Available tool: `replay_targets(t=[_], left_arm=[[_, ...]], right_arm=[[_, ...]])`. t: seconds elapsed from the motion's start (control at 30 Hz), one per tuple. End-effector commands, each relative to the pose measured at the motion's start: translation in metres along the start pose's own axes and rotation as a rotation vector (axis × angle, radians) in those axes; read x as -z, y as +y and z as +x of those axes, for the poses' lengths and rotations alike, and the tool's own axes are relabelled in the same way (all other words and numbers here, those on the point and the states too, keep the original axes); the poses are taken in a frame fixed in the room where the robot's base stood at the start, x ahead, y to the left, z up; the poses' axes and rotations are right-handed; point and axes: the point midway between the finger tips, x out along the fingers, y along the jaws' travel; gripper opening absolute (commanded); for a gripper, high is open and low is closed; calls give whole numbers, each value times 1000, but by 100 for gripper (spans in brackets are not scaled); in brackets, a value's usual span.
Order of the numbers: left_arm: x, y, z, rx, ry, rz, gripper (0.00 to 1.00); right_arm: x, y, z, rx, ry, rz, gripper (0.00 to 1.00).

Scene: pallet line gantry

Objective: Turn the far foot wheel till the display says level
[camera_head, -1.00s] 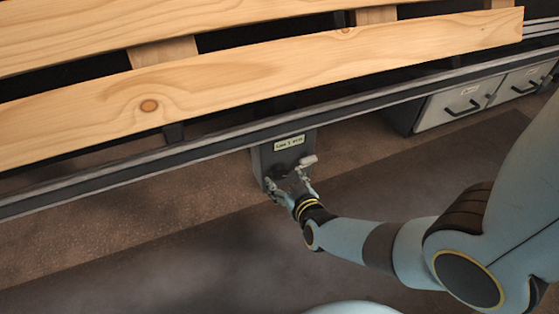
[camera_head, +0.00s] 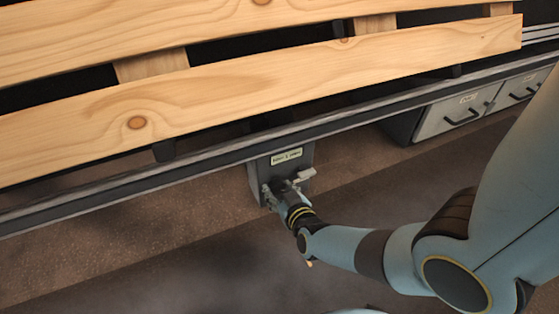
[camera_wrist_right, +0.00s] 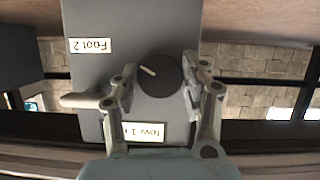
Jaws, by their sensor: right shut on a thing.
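The foot wheel (camera_wrist_right: 160,74) is a dark round knob with a pale pointer line, on the face of a grey foot box (camera_wrist_right: 105,20). In the head view the foot box (camera_head: 309,163) sits under the rail, and its wheel is mostly hidden by my gripper. The display (camera_wrist_right: 153,132) seems to read "low 1" in the right wrist view, partly covered by a finger. It also shows small in the head view (camera_head: 287,156). My right gripper (camera_head: 282,190) is shut on the wheel, one finger on each side. My left gripper is out of view.
A "Foot 2" label (camera_wrist_right: 90,45) is on the foot box. A wooden pallet (camera_head: 220,95) lies above the long dark rail (camera_head: 150,178). Grey drawers (camera_head: 450,112) stand under the rail at the right. The floor in front of the box is clear.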

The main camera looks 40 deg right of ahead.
Motion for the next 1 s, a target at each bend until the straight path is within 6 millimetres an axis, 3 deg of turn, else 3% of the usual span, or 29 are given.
replay_targets(t=[0.13,0.47,1.0], left_arm=[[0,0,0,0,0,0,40],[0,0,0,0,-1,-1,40],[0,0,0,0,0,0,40]], right_arm=[[0,0,0,0,0,0,12],[0,1,0,23,0,53,12],[-1,2,0,174,-2,417,12]])
